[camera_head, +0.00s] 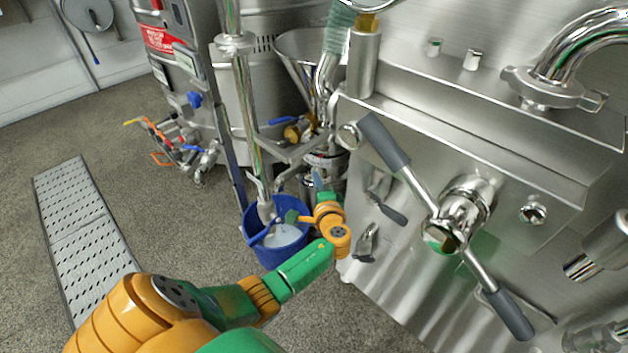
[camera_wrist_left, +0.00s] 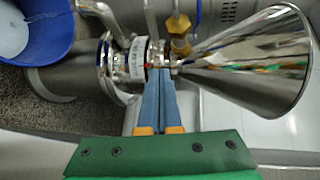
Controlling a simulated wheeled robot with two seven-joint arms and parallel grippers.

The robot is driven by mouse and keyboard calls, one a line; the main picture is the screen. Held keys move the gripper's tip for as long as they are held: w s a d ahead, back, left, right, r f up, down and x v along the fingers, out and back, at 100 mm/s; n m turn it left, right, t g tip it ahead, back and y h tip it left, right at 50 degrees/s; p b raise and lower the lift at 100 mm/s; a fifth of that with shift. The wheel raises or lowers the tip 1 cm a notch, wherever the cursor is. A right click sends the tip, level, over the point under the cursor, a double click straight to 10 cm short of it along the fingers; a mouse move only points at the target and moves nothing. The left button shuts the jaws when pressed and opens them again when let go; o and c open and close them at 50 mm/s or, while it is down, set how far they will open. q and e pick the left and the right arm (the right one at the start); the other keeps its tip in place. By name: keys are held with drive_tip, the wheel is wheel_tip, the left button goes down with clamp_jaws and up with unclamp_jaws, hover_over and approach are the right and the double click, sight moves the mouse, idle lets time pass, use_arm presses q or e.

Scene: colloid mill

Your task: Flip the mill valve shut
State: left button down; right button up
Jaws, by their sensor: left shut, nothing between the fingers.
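The colloid mill's steel hopper (camera_head: 298,55) stands at the upper middle of the head view, and its cone (camera_wrist_left: 255,65) fills the right of the left wrist view. A brass valve (camera_head: 297,131) with a blue lever (camera_head: 281,121) sits beside the mill below the hopper. A brass fitting (camera_wrist_left: 179,46) also shows in the left wrist view, but its lever cannot be made out there. My left gripper (camera_head: 318,177) is low by the mill body, below the brass valve. In the wrist view its blue fingers (camera_wrist_left: 160,75) are together and empty, pointing at the mill's collar. My right gripper is not in view.
A blue bucket (camera_head: 254,245) with whitish liquid stands below the steel pipe, close to my left wrist. A large steel machine (camera_head: 400,290) with a two-armed grey-gripped handle (camera_head: 386,142) fills the right. A perforated metal strip (camera_head: 75,215) lies on the floor at left.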

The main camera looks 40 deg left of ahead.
use_arm(q)
drive_tip(key=s+d+f+g+h+p, duration=0.2)
drive_tip(key=s+f, duration=0.5)
drive_tip(key=f, duration=0.4)
drive_tip(key=d+h+p, duration=0.1)
drive_tip(key=d+h, duration=0.1)
drive_tip(key=shift+f+m+g+h+p, duration=0.25)
drive_tip(key=shift+m+g+h+p, duration=0.05)
drive_tip(key=shift+h+p, duration=0.1)
